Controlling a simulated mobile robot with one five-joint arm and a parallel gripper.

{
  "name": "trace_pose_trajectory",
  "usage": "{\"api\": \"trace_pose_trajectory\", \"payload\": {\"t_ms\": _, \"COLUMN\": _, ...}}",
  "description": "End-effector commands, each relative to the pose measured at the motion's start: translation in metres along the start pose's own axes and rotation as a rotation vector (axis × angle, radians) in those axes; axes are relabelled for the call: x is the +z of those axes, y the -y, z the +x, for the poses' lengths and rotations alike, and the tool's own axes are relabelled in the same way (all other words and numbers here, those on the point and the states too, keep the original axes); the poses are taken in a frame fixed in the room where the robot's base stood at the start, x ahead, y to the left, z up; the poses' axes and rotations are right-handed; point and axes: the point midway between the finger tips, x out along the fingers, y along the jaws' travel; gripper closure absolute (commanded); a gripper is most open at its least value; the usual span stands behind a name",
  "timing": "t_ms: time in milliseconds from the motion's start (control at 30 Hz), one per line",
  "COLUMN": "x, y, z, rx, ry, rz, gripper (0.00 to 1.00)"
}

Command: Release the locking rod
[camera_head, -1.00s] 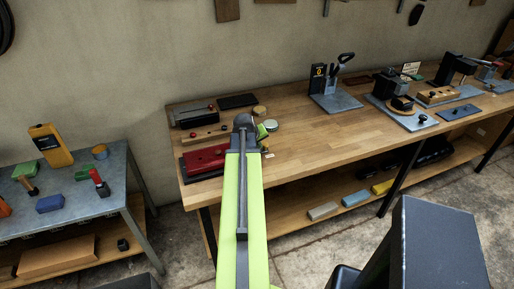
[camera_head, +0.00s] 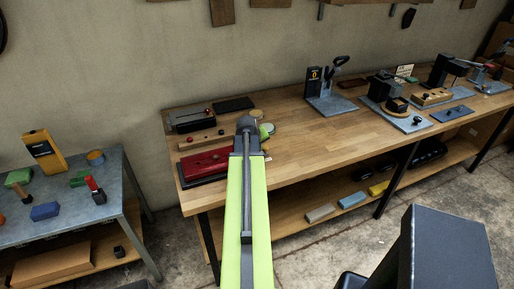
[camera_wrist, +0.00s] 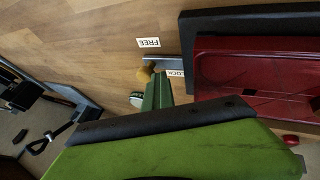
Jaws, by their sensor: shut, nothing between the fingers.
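A short grey bar (camera_wrist: 158,63), possibly the locking rod or its plate, lies on the wooden bench beside a red case in the wrist view. A FREE label (camera_wrist: 148,42) and a LOCK label (camera_wrist: 176,74) sit next to it. A small yellowish knob (camera_wrist: 144,75) shows at its end; whether it belongs to the bar is unclear. My gripper (camera_wrist: 158,90) is shut and empty, its green tip close to the knob and LOCK label. I cannot tell whether they touch. In the head view my arm hides most of the rod area, and the gripper (camera_head: 265,132) is partly hidden.
The red case (camera_head: 208,162) is just left of my gripper on the bench (camera_head: 310,150). A dark-grey box (camera_head: 190,118) lies behind it. A blue-grey plate with black holders (camera_head: 330,105) stands farther right. The bench's middle is mostly clear. A metal table (camera_head: 75,215) stands at left.

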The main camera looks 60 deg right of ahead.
Motion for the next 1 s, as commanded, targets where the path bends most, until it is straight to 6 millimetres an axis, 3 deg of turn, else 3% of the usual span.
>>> {"api": "trace_pose_trajectory", "payload": {"t_ms": 33, "x": 0.004, "y": -0.013, "z": -0.006, "rx": 0.026, "ry": 0.01, "rz": -0.005, "gripper": 1.0}}
{"api": "trace_pose_trajectory", "payload": {"t_ms": 400, "x": -0.003, "y": -0.002, "z": -0.087, "rx": 0.012, "ry": 0.001, "rz": -0.005, "gripper": 1.0}}
{"api": "trace_pose_trajectory", "payload": {"t_ms": 500, "x": -0.003, "y": 0.001, "z": -0.1, "rx": 0.01, "ry": 0.0, "rz": -0.003, "gripper": 1.0}}
{"api": "trace_pose_trajectory", "payload": {"t_ms": 867, "x": -0.002, "y": 0.005, "z": -0.101, "rx": 0.008, "ry": 0.0, "rz": -0.002, "gripper": 1.0}}
{"api": "trace_pose_trajectory", "payload": {"t_ms": 967, "x": -0.011, "y": 0.022, "z": -0.104, "rx": -0.005, "ry": -0.012, "rz": -0.027, "gripper": 1.0}}
{"api": "trace_pose_trajectory", "payload": {"t_ms": 1000, "x": -0.019, "y": 0.039, "z": -0.108, "rx": -0.017, "ry": -0.023, "rz": -0.051, "gripper": 1.0}}
